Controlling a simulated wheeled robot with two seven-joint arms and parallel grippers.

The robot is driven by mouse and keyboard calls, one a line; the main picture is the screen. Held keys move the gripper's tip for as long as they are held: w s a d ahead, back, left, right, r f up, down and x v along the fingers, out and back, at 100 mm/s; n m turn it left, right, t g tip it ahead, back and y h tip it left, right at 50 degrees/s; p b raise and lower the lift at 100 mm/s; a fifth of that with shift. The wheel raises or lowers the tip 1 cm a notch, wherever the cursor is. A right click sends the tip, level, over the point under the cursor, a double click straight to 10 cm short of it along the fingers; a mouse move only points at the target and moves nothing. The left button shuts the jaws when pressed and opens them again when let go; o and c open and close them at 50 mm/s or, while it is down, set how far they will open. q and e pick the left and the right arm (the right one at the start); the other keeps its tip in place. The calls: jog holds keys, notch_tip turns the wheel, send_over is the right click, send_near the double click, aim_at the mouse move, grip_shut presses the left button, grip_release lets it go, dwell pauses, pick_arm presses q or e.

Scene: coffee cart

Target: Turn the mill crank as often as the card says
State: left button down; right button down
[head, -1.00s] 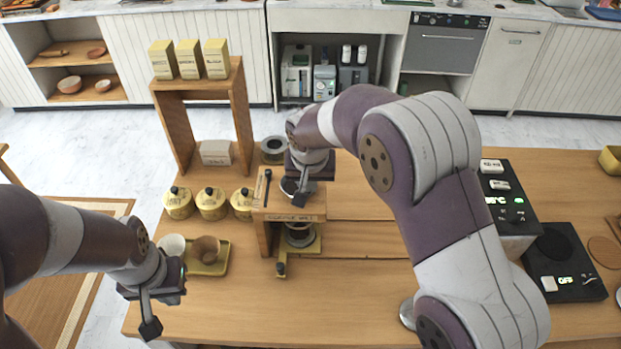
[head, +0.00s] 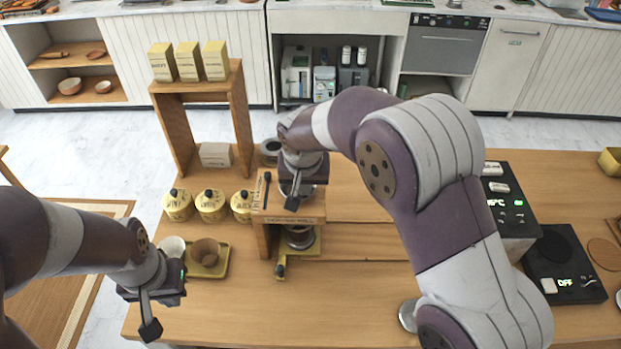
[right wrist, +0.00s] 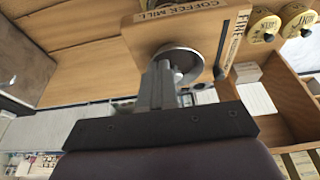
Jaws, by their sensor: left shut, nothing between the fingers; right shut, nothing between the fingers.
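The wooden coffee mill (head: 313,214) stands near the middle of the table. Its lettered front edge and round metal hopper (right wrist: 184,62) show in the right wrist view. My right gripper (head: 292,204) is shut and empty, with its fingers over the mill top, in front of the hopper; I cannot tell if they touch anything. I cannot make out the crank handle apart from the gripper. A dark slot or bar (head: 262,190) lies beside "FINE" lettering. My left gripper (head: 150,329) is shut and empty at the table's front left. I cannot identify a readable card.
Several yellow lidded jars (head: 211,205) stand left of the mill. A wooden rack (head: 242,118) stands behind. A black scale (head: 566,265) is at right.

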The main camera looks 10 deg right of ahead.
jog(key=shift+a, duration=0.75)
jog(key=shift+a, duration=0.15)
jog(key=shift+w+a, duration=0.3)
jog(key=shift+a, duration=0.4)
jog(key=shift+w+a, duration=0.6)
jog(key=shift+a, duration=0.05)
